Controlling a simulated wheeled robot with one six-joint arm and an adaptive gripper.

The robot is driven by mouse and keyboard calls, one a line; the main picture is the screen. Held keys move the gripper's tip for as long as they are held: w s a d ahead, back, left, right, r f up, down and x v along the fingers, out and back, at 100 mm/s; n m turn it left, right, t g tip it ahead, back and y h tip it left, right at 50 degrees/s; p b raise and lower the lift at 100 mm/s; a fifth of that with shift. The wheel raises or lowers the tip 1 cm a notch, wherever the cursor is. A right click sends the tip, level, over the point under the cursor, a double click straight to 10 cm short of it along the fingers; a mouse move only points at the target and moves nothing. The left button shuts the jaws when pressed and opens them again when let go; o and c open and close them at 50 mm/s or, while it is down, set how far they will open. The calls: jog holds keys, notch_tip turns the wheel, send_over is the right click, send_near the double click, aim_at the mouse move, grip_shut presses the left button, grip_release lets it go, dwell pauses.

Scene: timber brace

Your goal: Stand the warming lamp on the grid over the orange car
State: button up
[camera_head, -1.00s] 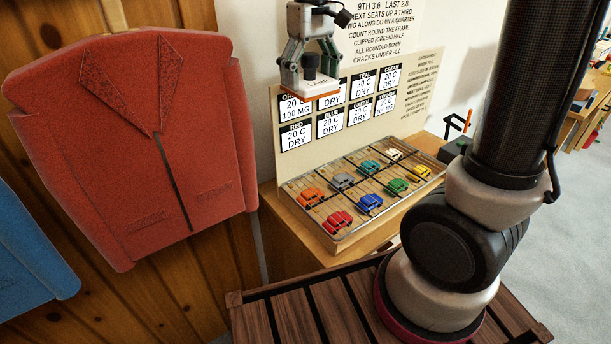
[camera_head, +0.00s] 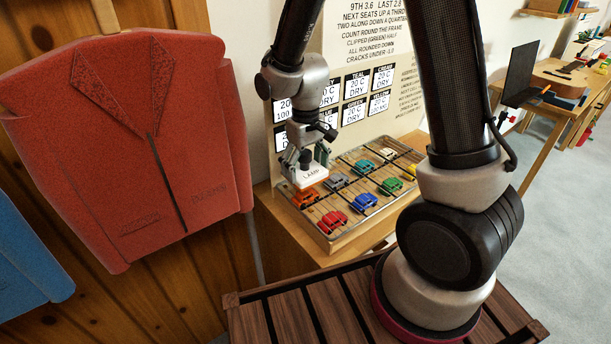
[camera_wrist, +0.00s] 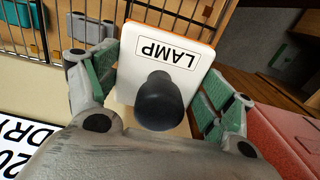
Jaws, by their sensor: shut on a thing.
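The warming lamp (camera_head: 312,176) is a white block with an orange lower edge, a LAMP label and a black knob. My gripper (camera_head: 304,158) is shut on it. In the wrist view the lamp (camera_wrist: 185,42) sits between the green finger pads of my gripper (camera_wrist: 160,85). The orange car (camera_head: 304,199) is at the left corner of the wire grid (camera_head: 352,226), partly hidden behind the lamp. The lamp is over or just above that corner; I cannot tell whether it touches the grid.
Red (camera_head: 332,222), blue (camera_head: 363,202), grey (camera_head: 336,181) and other cars lie under the grid. A board with temperature cards (camera_head: 355,84) stands behind. A red jacket-shaped piece (camera_head: 130,150) is close on the left.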

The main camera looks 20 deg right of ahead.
aim_at(305, 152)
jog(key=shift+f, duration=1.7)
jog(key=shift+f, duration=0.1)
jog(key=o, duration=1.1)
notch_tip(305, 152, up, 12)
jog(key=shift+f, duration=0.2)
jog(key=shift+d+r, duration=0.15)
jog(key=shift+r, duration=0.45)
jog(key=s+d+r+m+t, duration=0.1)
jog(key=s+d+r+t, duration=0.1)
jog(key=s+d+r, duration=0.5)
jog(key=s+d+r+m+t, duration=0.2)
jog(key=s+d+r, duration=0.4)
jog(key=s, duration=0.6)
jog(key=shift+d+r+m, duration=0.3)
jog(key=shift+d+r, duration=0.05)
jog(key=shift+d, duration=0.45)
